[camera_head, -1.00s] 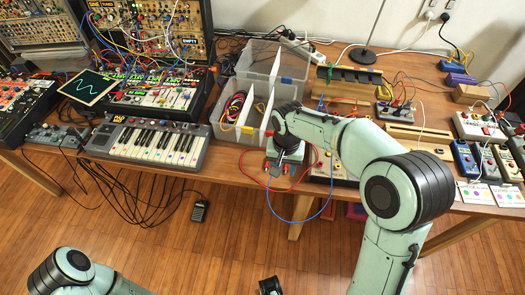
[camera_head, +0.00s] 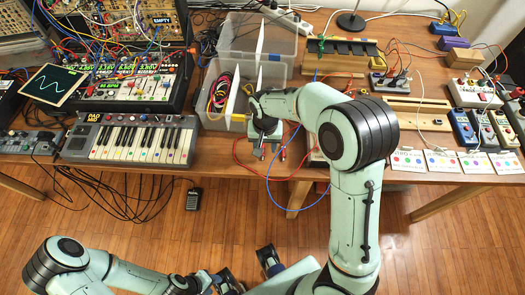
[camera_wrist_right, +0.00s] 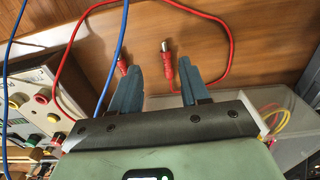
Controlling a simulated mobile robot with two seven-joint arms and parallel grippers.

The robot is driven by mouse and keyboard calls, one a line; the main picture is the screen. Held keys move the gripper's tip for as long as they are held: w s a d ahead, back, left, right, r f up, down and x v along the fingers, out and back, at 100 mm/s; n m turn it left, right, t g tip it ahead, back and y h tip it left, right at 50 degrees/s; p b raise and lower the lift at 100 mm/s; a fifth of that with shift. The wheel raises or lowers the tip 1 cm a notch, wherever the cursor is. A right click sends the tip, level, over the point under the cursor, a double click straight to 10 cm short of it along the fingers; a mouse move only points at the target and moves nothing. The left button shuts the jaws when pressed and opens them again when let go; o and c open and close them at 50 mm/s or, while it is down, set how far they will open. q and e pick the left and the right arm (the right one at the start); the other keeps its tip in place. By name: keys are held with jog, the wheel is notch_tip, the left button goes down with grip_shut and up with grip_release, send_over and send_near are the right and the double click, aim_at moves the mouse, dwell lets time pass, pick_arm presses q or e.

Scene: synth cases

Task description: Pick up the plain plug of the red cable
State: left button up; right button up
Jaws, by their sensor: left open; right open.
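The red cable (camera_wrist_right: 228,45) lies on the wooden table, and part of it shows in the head view (camera_head: 240,158). One red plug with a bare silver tip (camera_wrist_right: 166,52) lies in the gap between the fingertips of my right gripper (camera_wrist_right: 158,78). Another red cable end (camera_wrist_right: 122,66) is partly hidden behind the left finger in the wrist view. I cannot tell which end is plain. My right gripper, also in the head view (camera_head: 264,150), is open and empty, pointing down over the table's front edge. My left gripper (camera_head: 247,270) is open low in front of the table.
A blue cable (camera_head: 292,206) hangs past the table edge and crosses the wrist view. A clear divided bin (camera_head: 222,122) with coiled cables stands beside my right gripper. A keyboard (camera_head: 130,140) is to the left. A module with knobs (camera_wrist_right: 32,105) is close by.

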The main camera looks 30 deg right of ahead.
aim_at(263, 155)
jog(key=f, duration=0.5)
jog(key=shift+w+a+f, duration=0.15)
jog(key=shift+w+a, duration=0.05)
jog(key=shift+w, duration=0.2)
grip_shut()
